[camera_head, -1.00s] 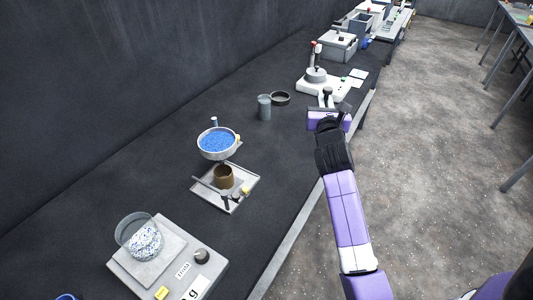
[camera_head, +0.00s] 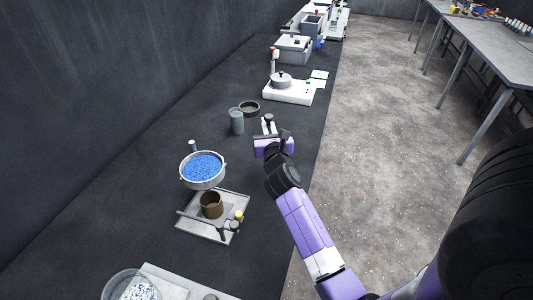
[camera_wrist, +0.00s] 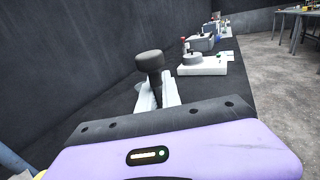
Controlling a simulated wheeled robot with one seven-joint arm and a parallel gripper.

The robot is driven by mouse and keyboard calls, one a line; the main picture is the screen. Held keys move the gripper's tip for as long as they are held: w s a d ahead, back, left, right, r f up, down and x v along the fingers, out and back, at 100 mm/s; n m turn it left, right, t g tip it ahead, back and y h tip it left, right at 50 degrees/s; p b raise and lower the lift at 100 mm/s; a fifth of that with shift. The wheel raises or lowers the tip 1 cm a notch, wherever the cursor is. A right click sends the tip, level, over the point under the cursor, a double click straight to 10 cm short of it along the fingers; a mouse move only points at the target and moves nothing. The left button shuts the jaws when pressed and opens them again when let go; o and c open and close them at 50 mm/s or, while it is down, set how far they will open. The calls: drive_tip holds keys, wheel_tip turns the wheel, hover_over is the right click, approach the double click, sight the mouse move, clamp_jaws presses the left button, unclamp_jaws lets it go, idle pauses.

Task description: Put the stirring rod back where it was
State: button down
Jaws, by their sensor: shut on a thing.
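My gripper (camera_head: 268,128) is over the dark bench, right of the grey cup (camera_head: 237,122). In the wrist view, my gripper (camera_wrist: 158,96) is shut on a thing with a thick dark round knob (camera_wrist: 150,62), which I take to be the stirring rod. The knob stands up above the pale fingers, and the rest of the rod is hidden by the fingers and gripper body. The knob also shows in the head view (camera_head: 269,117). I cannot tell how far the rod reaches down.
A white stirrer plate (camera_head: 289,93) stands farther back. A bowl of blue grains (camera_head: 203,168) and a tray (camera_head: 192,228) with a brown pot (camera_head: 211,204) are nearer. The bench's right edge drops to the floor.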

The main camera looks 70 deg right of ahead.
wheel_tip(320, 180, down, 10)
drive_tip(key=b, duration=0.5)
drive_tip(key=shift+r, duration=0.2)
drive_tip(key=shift+f, duration=0.15)
drive_tip(key=c, duration=1.5)
unclamp_jaws()
drive_tip(key=shift+c, duration=0.2)
